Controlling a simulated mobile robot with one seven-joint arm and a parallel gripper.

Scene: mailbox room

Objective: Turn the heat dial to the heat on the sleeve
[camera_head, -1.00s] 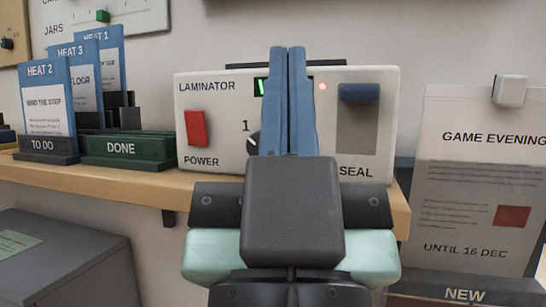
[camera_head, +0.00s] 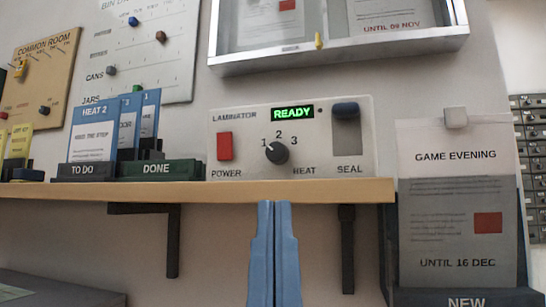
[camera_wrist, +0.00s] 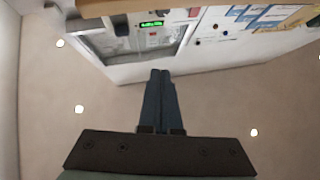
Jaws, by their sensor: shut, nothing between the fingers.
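The laminator (camera_head: 240,115) stands on the shelf, its green display (camera_head: 293,113) reading READY. Its dark heat dial (camera_head: 276,152) is in plain view, with 1, 2 and 3 around it. The dial's white mark points up-left, toward the 1. The front blue sleeve (camera_head: 93,133), in the TO DO holder (camera_head: 86,172), is labelled HEAT 2. My gripper (camera_head: 273,205) is shut and empty, with its blue fingertips below the shelf edge in the picture, apart from the dial. Its fingers also show in the wrist view (camera_wrist: 160,74).
The wooden shelf (camera_head: 300,190) has brackets under it. The red power switch (camera_head: 224,146) and dark seal slider (camera_head: 346,109) flank the dial. More blue sleeves stand by the DONE holder (camera_head: 160,170). A GAME EVENING poster (camera_head: 455,185) is at right.

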